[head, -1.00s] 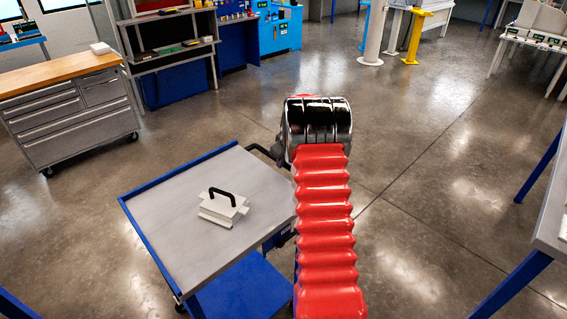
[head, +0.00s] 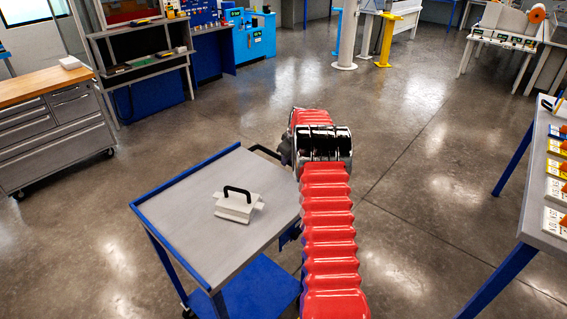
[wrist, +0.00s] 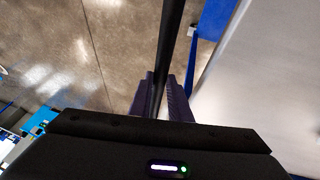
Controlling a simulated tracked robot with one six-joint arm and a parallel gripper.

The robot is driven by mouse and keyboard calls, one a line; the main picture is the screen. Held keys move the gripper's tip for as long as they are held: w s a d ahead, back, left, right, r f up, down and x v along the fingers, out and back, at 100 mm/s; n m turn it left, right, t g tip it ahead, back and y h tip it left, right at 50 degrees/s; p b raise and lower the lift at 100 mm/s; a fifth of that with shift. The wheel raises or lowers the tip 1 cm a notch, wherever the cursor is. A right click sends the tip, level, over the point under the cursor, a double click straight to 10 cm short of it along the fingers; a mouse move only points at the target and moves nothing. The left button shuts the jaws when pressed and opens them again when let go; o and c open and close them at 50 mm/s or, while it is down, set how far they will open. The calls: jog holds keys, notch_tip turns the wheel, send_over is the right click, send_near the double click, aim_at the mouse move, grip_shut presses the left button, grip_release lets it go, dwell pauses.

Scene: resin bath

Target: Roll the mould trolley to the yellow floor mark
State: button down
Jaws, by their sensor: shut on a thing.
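The mould trolley (head: 178,207) has a grey top, a blue rim and a blue lower shelf. A white mould (head: 238,207) with a black handle sits on its top. The trolley's black push handle (head: 262,149) is at its far right corner. My gripper (wrist: 163,92) is shut on this dark handle bar, which runs between its fingers in the wrist view. The grey trolley top (wrist: 262,75) lies on the right there. In the head view my red arm hides the gripper's fingers. I see no yellow floor mark in these views.
A grey drawer cabinet (head: 58,135) stands left and a dark shelf unit (head: 140,60) behind it. A grey table (head: 549,190) with blue legs is near on the right. A yellow post (head: 388,42) and a white column (head: 347,38) stand far back. The middle floor is open.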

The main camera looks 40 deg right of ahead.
jog(key=shift+a, duration=0.15)
jog(key=c, duration=1.6)
grip_release()
jog(key=shift+s, duration=0.1)
jog(key=shift+c, duration=0.2)
jog(key=shift+r, duration=0.15)
jog(key=v, duration=1.3)
jog(key=shift+s+r, duration=0.15)
jog(key=shift+r, duration=0.05)
